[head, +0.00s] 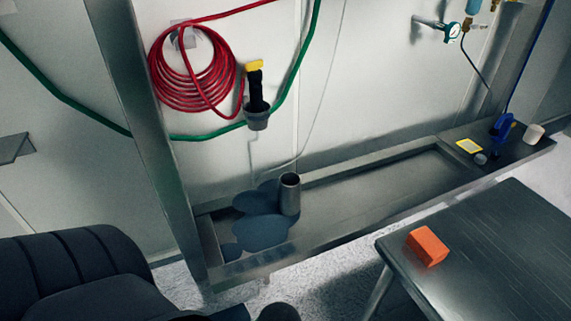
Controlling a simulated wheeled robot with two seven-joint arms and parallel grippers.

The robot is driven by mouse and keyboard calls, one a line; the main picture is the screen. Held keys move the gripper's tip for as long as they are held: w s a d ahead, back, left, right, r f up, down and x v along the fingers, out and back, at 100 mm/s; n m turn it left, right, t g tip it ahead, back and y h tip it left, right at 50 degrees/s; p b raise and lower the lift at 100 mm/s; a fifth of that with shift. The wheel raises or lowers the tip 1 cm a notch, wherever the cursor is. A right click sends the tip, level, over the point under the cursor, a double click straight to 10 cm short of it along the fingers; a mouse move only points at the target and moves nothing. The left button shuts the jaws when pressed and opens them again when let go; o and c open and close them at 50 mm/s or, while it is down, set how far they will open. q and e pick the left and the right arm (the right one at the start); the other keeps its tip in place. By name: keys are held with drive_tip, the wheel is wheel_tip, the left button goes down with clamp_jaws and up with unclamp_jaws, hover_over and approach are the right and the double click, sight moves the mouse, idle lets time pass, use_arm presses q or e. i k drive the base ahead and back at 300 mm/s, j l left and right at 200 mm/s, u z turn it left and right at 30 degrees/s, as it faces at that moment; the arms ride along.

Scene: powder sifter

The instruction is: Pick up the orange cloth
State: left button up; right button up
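The orange cloth (427,246) looks like a compact, folded block. It lies on the dark metal table (490,262) at the lower right, near the table's far left corner. Nothing touches it from above, and it is fully visible. Neither of my grippers can be made out in the head view. Dark rounded shapes show at the bottom left, with no gripper fingers visible on them.
A long metal trough (370,190) runs along the wall behind the table. A metal cylinder (290,194) stands in it beside a dark wet patch (262,232). A coiled red hose (190,80) hangs on the wall. The tabletop around the cloth is clear.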

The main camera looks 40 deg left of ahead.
sight(427, 247)
drive_tip(key=j+z, duration=0.15)
drive_tip(key=z, duration=0.25)
drive_tip(key=k+j+z, duration=0.1)
drive_tip(key=z, duration=0.25)
drive_tip(key=k+j+z, duration=0.1)
drive_tip(key=z, duration=0.3)
drive_tip(key=k+j+z, duration=0.1)
drive_tip(key=z, duration=0.25)
drive_tip(key=k+j, duration=0.85)
